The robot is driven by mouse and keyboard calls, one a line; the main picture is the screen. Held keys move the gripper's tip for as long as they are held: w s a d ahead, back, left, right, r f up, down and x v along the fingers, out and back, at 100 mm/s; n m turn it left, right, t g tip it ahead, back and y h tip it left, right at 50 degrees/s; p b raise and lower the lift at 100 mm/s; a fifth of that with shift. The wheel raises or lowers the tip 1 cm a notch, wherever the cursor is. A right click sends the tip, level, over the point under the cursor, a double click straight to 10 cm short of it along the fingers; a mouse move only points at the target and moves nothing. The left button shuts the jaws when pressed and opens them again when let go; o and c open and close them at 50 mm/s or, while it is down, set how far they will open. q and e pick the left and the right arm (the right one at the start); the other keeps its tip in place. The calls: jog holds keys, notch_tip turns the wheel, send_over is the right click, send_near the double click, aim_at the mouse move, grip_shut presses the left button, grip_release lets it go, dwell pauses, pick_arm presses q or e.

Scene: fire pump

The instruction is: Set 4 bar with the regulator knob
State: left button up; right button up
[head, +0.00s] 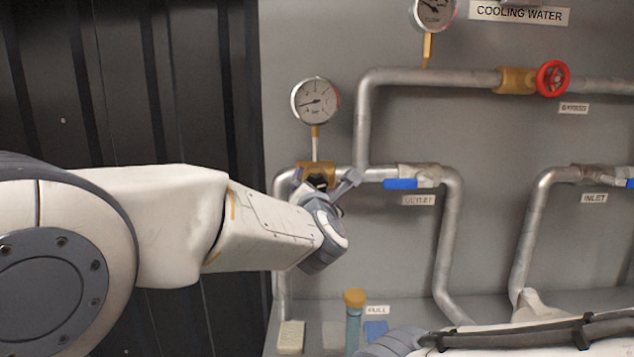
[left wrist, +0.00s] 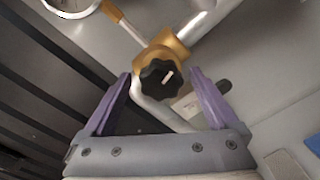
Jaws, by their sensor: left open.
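The regulator knob (left wrist: 158,82) is black and lobed with a white mark, on a brass body (left wrist: 165,50) in the left wrist view. My left gripper (left wrist: 161,76) is open, one finger on each side of the knob; I cannot tell if either touches it. In the head view my left gripper (head: 326,181) is in front of the brass regulator body (head: 316,169) and hides much of the knob. Above it stands a round white bar gauge (head: 315,100); its needle points left and slightly down. The scale is too small to read.
Right of the regulator is a blue-handled outlet valve (head: 402,184). A red bypass wheel (head: 552,78) and a second gauge (head: 433,12) are higher up. A brass-topped blue cylinder (head: 354,318) stands below. My right arm (head: 520,335) crosses the lower right.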

pick_arm(q)
jog(key=shift+w, duration=0.35)
jog(key=c, duration=1.4)
jog(key=shift+o, duration=0.2)
jog(key=shift+d, duration=0.1)
